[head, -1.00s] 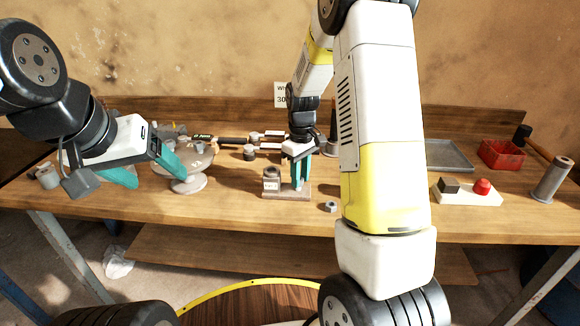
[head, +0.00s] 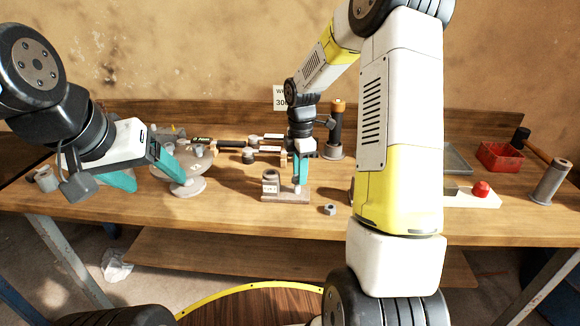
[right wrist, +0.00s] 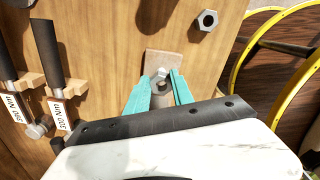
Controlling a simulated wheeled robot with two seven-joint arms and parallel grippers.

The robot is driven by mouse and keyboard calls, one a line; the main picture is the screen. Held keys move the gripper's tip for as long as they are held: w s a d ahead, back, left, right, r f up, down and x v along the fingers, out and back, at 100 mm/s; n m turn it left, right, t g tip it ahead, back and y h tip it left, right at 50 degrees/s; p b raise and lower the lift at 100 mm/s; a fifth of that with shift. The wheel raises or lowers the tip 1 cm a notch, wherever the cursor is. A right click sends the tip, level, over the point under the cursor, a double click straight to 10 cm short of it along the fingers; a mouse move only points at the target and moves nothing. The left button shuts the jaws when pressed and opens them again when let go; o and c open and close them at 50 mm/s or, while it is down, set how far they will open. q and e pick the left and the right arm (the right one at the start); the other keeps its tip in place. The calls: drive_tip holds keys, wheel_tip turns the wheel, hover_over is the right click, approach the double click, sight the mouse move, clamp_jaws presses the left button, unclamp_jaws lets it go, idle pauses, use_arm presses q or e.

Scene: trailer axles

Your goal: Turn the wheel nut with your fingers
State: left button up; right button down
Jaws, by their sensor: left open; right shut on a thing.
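My right gripper (head: 299,187) points down at a small board (head: 274,197) near the front middle of the bench. In the right wrist view its teal fingers (right wrist: 160,88) are shut on the wheel nut (right wrist: 161,74), one on each side. The nut sits over the board (right wrist: 165,58); the fingers hide much of it and its lower part. A loose hex nut (head: 330,209) lies on the bench to the right of the board, and it also shows in the right wrist view (right wrist: 207,20). My left gripper (head: 160,182) is open and empty at the left, before a round grey stand.
The round grey stand (head: 187,187) is at the left. Torque wrenches (right wrist: 58,92) with labels lie behind the board. A grey and orange-topped cylinder (head: 337,130) stands at the back. A red bin (head: 500,155) and a red button box (head: 482,192) are at the right.

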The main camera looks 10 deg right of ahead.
drive_tip(key=shift+r, duration=1.7)
